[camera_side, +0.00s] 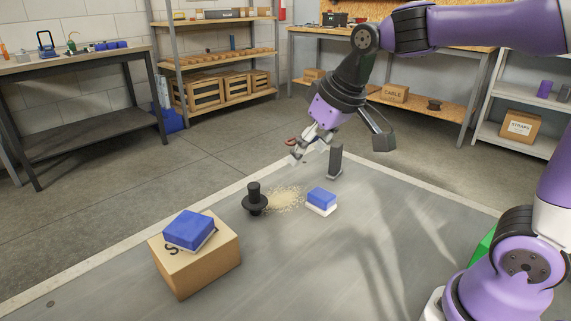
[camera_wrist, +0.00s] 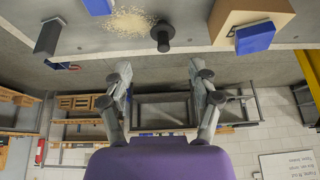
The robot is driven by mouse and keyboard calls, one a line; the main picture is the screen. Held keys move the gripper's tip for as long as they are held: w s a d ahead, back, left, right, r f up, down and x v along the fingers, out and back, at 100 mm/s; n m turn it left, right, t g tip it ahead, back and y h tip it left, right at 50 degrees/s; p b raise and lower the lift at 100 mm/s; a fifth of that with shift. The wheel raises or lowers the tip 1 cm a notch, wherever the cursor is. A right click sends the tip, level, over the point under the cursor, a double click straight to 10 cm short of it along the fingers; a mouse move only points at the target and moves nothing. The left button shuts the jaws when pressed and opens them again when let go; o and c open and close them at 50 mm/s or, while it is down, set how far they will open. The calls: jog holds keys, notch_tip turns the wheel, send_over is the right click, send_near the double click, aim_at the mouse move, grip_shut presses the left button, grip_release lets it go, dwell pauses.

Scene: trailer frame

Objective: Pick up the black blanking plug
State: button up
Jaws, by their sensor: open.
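The black blanking plug (camera_side: 255,200) stands upright on the grey trailer deck (camera_side: 345,260), its round flange low and a narrower stem above. In the wrist view the plug (camera_wrist: 163,38) shows near the top middle, beyond the fingertips. My gripper (camera_side: 298,152) is above the deck, behind and to the right of the plug in the side view, and apart from it. In the wrist view my gripper (camera_wrist: 160,78) has its two fingers spread wide with nothing between them.
Pale shavings (camera_side: 284,199) lie beside the plug. A blue-and-white block (camera_side: 321,200) and a dark upright post (camera_side: 335,163) stand to the right. A cardboard box (camera_side: 207,266) with a blue block (camera_side: 189,230) on top stands front left. The front deck is clear.

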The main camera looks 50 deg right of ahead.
send_near(254, 185)
jog(key=x, duration=0.5)
jog(key=shift+w+r, duration=0.1)
jog(key=x, duration=0.5)
jog(key=shift+f, duration=0.3)
grip_shut()
